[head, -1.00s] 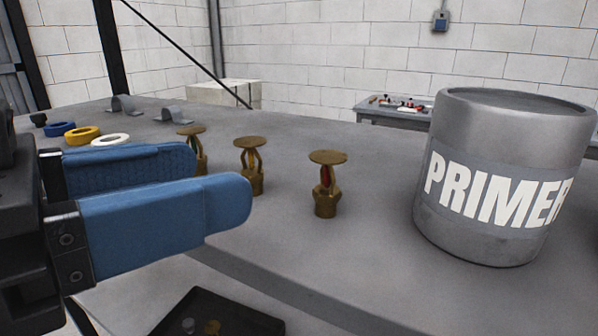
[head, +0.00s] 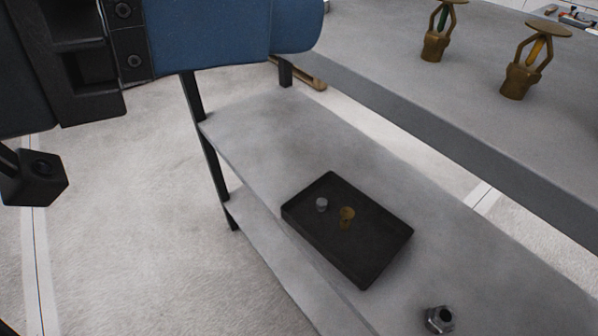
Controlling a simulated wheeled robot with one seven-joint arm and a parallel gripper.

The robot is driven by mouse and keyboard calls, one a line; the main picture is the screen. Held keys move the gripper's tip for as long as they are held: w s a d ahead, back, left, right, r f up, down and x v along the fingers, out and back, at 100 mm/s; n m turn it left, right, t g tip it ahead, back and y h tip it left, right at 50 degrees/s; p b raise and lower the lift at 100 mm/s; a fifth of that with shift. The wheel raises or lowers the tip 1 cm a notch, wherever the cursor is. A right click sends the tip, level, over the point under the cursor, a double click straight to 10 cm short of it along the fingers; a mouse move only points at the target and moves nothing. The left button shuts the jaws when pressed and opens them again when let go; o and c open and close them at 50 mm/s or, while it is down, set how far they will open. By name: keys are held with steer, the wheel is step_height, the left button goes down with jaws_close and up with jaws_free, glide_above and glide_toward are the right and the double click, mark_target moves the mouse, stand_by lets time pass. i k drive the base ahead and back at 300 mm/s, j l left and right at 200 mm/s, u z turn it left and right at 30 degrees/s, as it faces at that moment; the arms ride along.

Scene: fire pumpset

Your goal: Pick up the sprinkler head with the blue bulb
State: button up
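No blue bulb can be made out. On the bench top at the upper right stand a sprinkler head with a green bulb (head: 436,44) and one with a yellow-orange bulb (head: 518,78). One blue finger of my gripper (head: 296,24) shows at the top left, away from every sprinkler head; the other is out of sight. The fingers stood apart and empty in the earlier view.
A metal hex fitting (head: 439,319) sits on the lower surface (head: 290,130), right of the tray. The bench top (head: 450,95) overhangs behind, with a thick front edge. The floor (head: 130,220) at left is clear.

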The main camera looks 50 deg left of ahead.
mark_target(346, 214)
steer(key=u, duration=1.1)
